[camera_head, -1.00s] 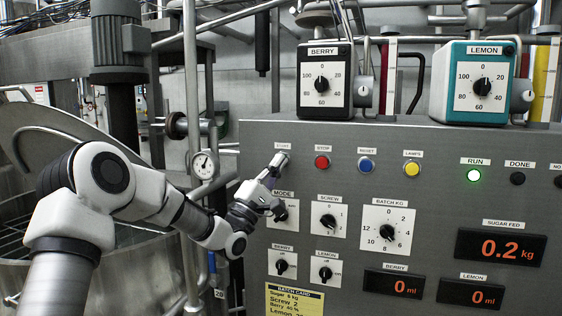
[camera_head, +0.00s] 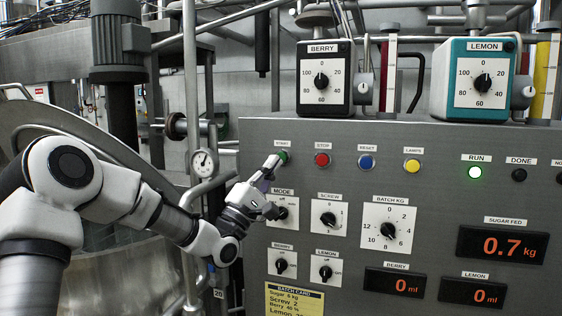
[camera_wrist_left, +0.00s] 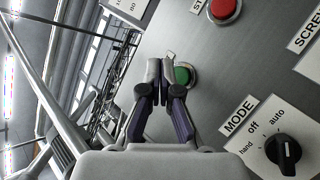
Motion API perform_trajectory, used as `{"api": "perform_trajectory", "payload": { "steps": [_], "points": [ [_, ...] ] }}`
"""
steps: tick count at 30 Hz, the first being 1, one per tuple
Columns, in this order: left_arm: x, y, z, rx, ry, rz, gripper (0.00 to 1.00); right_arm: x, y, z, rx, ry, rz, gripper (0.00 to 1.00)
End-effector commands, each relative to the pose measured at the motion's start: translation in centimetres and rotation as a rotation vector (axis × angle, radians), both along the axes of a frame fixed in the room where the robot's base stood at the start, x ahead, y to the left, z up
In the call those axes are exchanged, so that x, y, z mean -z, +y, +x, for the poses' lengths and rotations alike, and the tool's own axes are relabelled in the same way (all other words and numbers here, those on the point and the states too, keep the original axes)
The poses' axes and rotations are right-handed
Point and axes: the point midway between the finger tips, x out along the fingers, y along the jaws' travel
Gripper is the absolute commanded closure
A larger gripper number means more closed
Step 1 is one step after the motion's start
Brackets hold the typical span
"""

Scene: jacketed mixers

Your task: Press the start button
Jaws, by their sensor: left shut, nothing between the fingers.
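The green start button (camera_head: 283,156) sits under its START label at the panel's upper left. In the left wrist view the green start button (camera_wrist_left: 183,76) shows beside the fingertips, partly covered by them. My left gripper (camera_head: 273,163) is shut and empty, its tips just left of and below the button in the head view. The left gripper (camera_wrist_left: 162,72) shows its two fingers together in the wrist view. I cannot tell whether the tips touch the button. The green RUN lamp (camera_head: 474,172) is lit. The sugar display (camera_head: 502,245) reads 0.7 kg. My right gripper is not in view.
The red stop button (camera_head: 322,160), blue reset button (camera_head: 366,162) and yellow lamps button (camera_head: 412,166) continue the row to the right. The mode knob (camera_head: 282,212) is close below the gripper. A pressure gauge (camera_head: 204,163) and pipes stand to the left.

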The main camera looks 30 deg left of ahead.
Motion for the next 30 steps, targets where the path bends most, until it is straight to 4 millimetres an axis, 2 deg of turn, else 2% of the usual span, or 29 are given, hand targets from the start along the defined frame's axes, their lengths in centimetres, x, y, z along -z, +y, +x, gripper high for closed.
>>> {"api": "perform_trajectory", "payload": {
  "steps": [9, 30],
  "points": [
    [0.0, -0.6, -2.6, 0.001, -0.001, 0.000, 1.00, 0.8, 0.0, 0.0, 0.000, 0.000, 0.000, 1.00],
    [0.0, -0.7, -2.7, 0.001, 0.000, 0.001, 1.00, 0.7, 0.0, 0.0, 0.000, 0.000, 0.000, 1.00]
  ]
}}
